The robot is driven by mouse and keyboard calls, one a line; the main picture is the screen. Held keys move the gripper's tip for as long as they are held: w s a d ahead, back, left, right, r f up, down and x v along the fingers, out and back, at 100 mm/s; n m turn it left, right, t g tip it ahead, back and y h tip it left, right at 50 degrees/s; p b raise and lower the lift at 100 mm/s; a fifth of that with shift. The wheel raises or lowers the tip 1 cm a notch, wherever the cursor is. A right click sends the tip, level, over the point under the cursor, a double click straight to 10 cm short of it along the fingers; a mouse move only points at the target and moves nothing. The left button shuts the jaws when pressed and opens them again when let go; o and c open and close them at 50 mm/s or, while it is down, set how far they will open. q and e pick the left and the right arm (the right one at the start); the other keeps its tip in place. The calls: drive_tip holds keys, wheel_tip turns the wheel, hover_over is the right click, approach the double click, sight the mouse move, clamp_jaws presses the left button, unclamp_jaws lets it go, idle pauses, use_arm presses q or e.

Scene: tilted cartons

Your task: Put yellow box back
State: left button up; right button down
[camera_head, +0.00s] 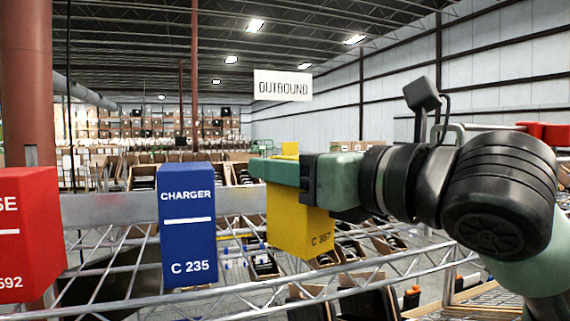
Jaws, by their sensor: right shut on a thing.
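The yellow box (294,225) is in the middle of the head view, marked C 357 on its lower right face. My right gripper (275,170) reaches in from the right and is shut on the upper part of the yellow box. A bit of the box's top shows above the green finger. The gripper hides much of the box's upper front. The box hangs close to upright, to the right of a blue box. Whether its bottom touches the wire shelf (220,302) cannot be told. My left gripper is not in view.
A blue box (190,225) marked CHARGER C 235 stands left of the yellow box, with a gap between. A red box (25,235) is at the far left edge. A grey metal rail (112,207) runs behind them. Cartons fill racks in the distance.

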drive_tip(key=shift+s+f, duration=0.1)
drive_tip(key=shift+s, duration=0.05)
drive_tip(key=c, duration=0.8)
unclamp_jaws()
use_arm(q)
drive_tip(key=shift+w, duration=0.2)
use_arm(e)
drive_tip(key=shift+o, duration=0.4)
use_arm(q)
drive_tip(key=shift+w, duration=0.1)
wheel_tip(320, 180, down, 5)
drive_tip(key=b, duration=0.5)
use_arm(e)
drive_tip(key=v, duration=1.2)
drive_tip(key=shift+r, duration=0.2)
